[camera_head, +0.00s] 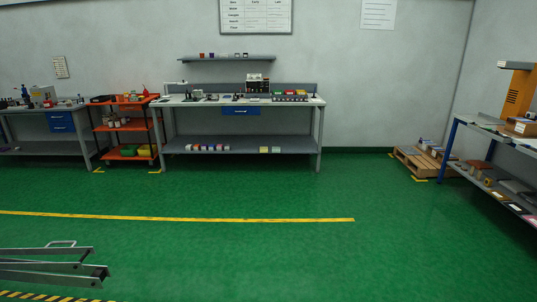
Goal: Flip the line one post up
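Neither of my grippers shows in the head view. I cannot make out a tape payoff, a line on posts or a switch for it at this distance. The main workbench (176,128) stands against the back wall, with a blue drawer (241,111) under its top. A black-and-white device with a dark front (257,84) stands on its top, among several small items too small to tell apart.
An orange cart (126,126) and another bench (40,136) stand left. A pallet (418,160) and a loaded rack (490,143) stand right. A grey metal frame (50,265) lies at the lower left. The green floor (280,260) is mostly clear, with a yellow stripe (200,217).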

